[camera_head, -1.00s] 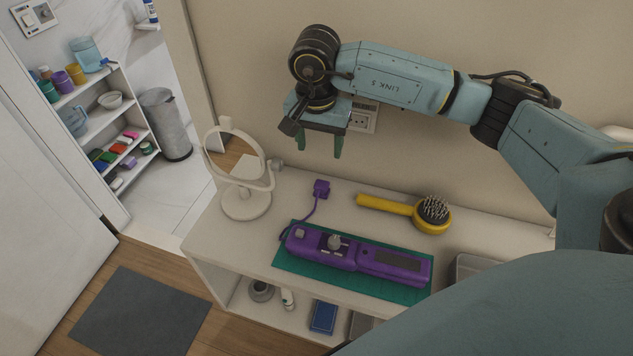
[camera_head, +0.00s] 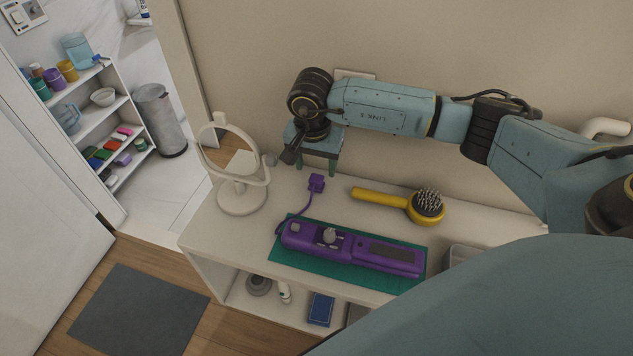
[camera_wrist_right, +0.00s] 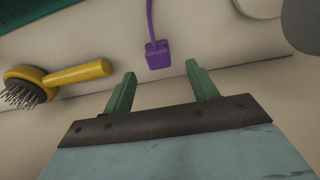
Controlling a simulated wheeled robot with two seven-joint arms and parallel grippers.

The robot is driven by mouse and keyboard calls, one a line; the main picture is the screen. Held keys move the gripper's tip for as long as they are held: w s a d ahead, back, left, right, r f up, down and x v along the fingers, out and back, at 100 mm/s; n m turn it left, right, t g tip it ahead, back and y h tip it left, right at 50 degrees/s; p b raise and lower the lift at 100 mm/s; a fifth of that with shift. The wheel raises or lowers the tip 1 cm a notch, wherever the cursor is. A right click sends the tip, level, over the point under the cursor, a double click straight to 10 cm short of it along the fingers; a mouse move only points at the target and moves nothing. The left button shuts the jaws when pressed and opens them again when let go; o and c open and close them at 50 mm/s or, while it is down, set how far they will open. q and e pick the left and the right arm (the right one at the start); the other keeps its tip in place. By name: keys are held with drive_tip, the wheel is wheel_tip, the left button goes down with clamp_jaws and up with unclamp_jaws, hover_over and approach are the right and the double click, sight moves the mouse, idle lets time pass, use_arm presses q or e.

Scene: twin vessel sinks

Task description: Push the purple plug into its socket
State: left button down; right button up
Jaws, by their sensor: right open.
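The purple plug (camera_head: 316,183) rests on the white shelf top near the wall, its cord running to a purple device (camera_head: 350,247). It also shows in the right wrist view (camera_wrist_right: 157,55), just beyond the fingertips and roughly between their lines. My right gripper (camera_head: 318,166) is open and empty, pointing down just behind the plug; its green fingers (camera_wrist_right: 161,80) do not touch it in the wrist view. A wall plate (camera_head: 354,74) shows only its top edge above my right arm; its socket face is hidden. My left gripper is not in view.
A round mirror (camera_head: 240,190) stands left of the plug. A yellow hairbrush (camera_head: 380,196) lies to its right. The device lies on a green mat (camera_head: 300,263) in front. The wall (camera_head: 450,50) is close behind the gripper. A grey tray (camera_head: 462,255) sits at the right.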

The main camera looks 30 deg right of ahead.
sight(316, 178)
drive_tip(key=shift+d+f+p, duration=0.2)
drive_tip(key=shift+f+p, duration=0.3)
drive_tip(key=shift+f, duration=2.1)
drive_tip(key=c, duration=1)
drive_tip(key=shift+r, duration=0.1)
wheel_tip(316, 178, up, 10)
drive_tip(key=shift+f+b, duration=0.1)
drive_tip(key=shift+b, duration=0.35)
